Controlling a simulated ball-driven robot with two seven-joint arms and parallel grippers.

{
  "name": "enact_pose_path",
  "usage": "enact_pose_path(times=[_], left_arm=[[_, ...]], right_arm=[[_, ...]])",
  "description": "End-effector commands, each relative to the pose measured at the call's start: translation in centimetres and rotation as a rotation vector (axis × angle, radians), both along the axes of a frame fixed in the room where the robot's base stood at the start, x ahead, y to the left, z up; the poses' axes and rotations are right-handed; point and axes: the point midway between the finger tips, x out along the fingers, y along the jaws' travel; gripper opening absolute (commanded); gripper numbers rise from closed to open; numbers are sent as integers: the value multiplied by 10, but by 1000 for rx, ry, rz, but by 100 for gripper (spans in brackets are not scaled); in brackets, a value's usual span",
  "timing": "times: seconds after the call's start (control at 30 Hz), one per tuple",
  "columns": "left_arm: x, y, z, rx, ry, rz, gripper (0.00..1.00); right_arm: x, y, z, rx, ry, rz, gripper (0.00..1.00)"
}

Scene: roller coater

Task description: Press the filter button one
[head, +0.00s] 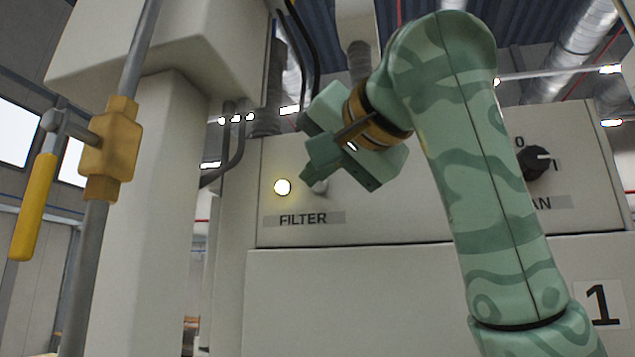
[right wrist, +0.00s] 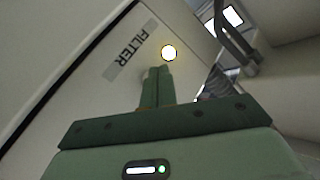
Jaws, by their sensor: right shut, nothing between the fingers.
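The FILTER label (head: 303,219) is on the front of a pale machine panel. Above it is a round lit yellow-white light or button (head: 282,187), which also glows in the right wrist view (right wrist: 169,53). Just right of it, a small pale round button (head: 320,187) shows partly, mostly covered by my right gripper. My right gripper (head: 306,177) is shut and empty, its tips in front of the panel between these two. In the right wrist view its closed fingers (right wrist: 160,70) point at the panel just below the lit one. I cannot tell whether they touch the button. My left gripper is not in view.
A black rotary knob (head: 537,162) marked 0 and I sits right on the panel, its label partly hidden by my arm. A yellow valve lever (head: 35,205) on a grey pipe stands at the left, beside a pale column (head: 150,230). A number 1 plate (head: 602,305) is at lower right.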

Motion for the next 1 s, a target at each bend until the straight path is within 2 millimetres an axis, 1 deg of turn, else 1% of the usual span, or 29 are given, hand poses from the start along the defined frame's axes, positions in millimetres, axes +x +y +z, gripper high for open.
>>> enact_pose_path(times=[0.3, 1.0], left_arm=[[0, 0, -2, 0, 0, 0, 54], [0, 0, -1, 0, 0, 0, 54]], right_arm=[[8, -3, 0, 1, 1, -1, 0], [12, -4, 0, 1, 0, 0, 0]])
